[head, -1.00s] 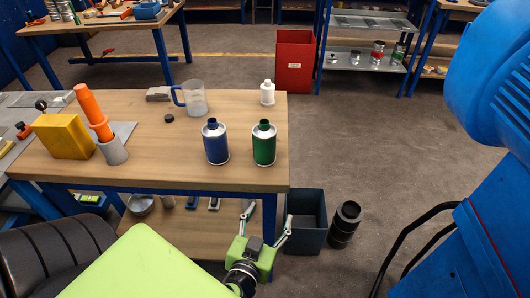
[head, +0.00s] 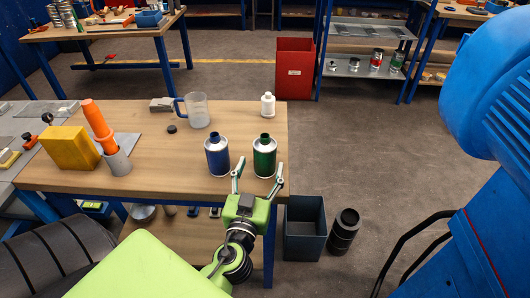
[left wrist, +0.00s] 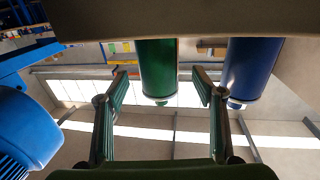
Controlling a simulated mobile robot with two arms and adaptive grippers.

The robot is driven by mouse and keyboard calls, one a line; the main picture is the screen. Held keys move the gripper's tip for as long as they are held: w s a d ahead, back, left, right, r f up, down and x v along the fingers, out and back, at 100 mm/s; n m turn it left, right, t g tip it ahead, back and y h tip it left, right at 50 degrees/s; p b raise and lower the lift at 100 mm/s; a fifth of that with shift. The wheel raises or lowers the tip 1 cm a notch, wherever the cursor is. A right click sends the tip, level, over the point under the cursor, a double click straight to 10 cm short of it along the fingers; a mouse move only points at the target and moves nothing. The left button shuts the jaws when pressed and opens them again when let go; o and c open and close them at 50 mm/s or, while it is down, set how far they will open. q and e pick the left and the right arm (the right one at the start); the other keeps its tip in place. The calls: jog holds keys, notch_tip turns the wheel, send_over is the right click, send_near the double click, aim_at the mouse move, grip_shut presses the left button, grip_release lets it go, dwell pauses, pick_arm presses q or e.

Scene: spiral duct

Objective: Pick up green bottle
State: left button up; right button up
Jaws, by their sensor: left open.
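The green bottle (head: 264,156) stands upright near the right front corner of the wooden workbench (head: 160,183). A blue bottle (head: 217,156) stands just to its left. My left gripper (head: 259,177) is open and empty at the front edge of the bench, in front of the green bottle. In the left wrist view, which looks upside down, the green bottle (left wrist: 158,70) is between and beyond the two open fingers (left wrist: 164,82), not gripped. The blue bottle (left wrist: 253,70) is to the right there, beyond the right finger. My right gripper is not in view.
A white bottle (head: 268,105) and a clear jug with a blue handle (head: 197,110) stand farther back. A yellow block (head: 70,148) and an orange-handled tool (head: 97,120) are at the left. A dark bin (head: 304,230) and a black cylinder (head: 344,232) stand on the floor at right.

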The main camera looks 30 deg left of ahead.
aim_at(263, 164)
pick_arm(q)
jog(key=p+x, duration=0.2)
jog(key=x, duration=0.2)
jog(key=shift+w, duration=0.1)
jog(key=shift+w+a+f+p, duration=0.1)
jog(key=shift+w+a+p, duration=0.05)
jog(key=shift+w+p, duration=0.3)
jog(key=c, duration=1.4)
